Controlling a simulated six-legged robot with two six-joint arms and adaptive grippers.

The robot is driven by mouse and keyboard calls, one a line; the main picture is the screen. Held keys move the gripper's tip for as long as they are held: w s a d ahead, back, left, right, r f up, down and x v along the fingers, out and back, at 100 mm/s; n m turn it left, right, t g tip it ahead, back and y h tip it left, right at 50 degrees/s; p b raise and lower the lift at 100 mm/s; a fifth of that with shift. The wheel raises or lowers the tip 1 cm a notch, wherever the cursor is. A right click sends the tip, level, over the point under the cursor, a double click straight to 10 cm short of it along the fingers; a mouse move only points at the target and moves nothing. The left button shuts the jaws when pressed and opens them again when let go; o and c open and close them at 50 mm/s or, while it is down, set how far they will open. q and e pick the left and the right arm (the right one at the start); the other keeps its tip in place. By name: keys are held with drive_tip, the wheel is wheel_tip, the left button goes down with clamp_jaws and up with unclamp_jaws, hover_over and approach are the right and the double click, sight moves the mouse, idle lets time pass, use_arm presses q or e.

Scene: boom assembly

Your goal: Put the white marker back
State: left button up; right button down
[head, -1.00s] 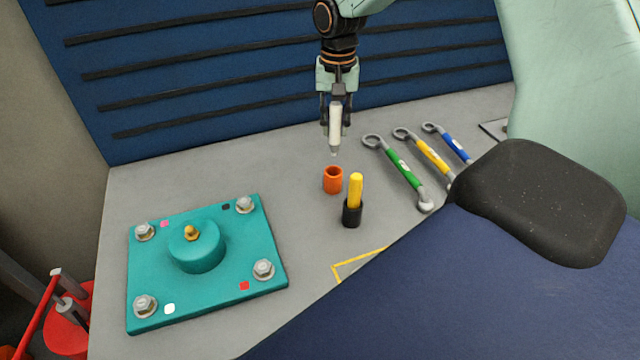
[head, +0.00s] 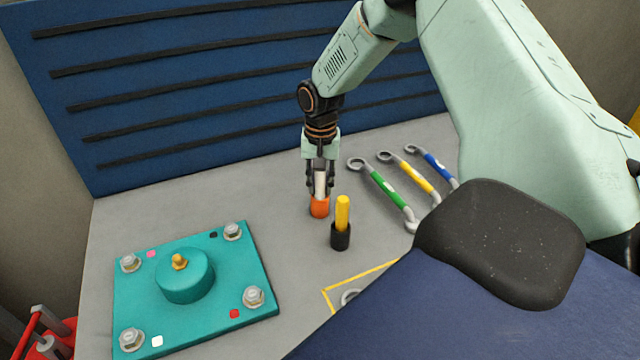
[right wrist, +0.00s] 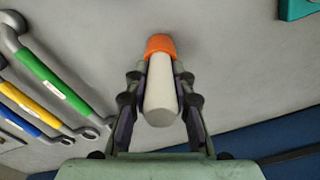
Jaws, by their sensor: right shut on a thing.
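The white marker (head: 320,184) stands upright with its lower end in the orange holder (head: 319,208) on the grey table. My right gripper (head: 320,190) is shut on the marker, just above the holder. In the right wrist view the white marker (right wrist: 161,92) sits between the two fingers (right wrist: 160,100), and the orange holder (right wrist: 160,45) surrounds its far end. How deep the marker sits in the holder is hidden. My left gripper is not in view.
A black holder (head: 340,238) with a yellow marker (head: 342,212) stands close to the right of the orange one. Green (head: 390,195), yellow (head: 415,180) and blue (head: 438,168) wrenches lie further right. A teal plate (head: 205,320) with bolts lies at the left front.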

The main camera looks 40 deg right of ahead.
drive_tip(key=shift+w+d+f, duration=0.2)
drive_tip(key=shift+f, duration=0.15)
drive_tip(key=c, duration=1.4)
unclamp_jaws()
drive_tip(key=shift+d+f, duration=0.1)
drive_tip(key=shift+o, duration=1.3)
drive_tip(key=shift+s+a+r, duration=0.2)
drive_tip(key=shift+a+r, duration=0.05)
drive_tip(key=shift+r, duration=0.05)
drive_tip(key=shift+w+d, duration=0.15)
drive_tip(key=shift+w, duration=0.1)
drive_tip(key=shift+r, duration=0.3)
wheel_tip(320, 180, up, 10)
drive_tip(key=shift+s+f+p, duration=0.1)
drive_tip(key=shift+f+p, duration=0.15)
drive_tip(key=shift+p, duration=0.05)
drive_tip(key=shift+r, duration=0.9)
drive_tip(key=shift+f, duration=0.15)
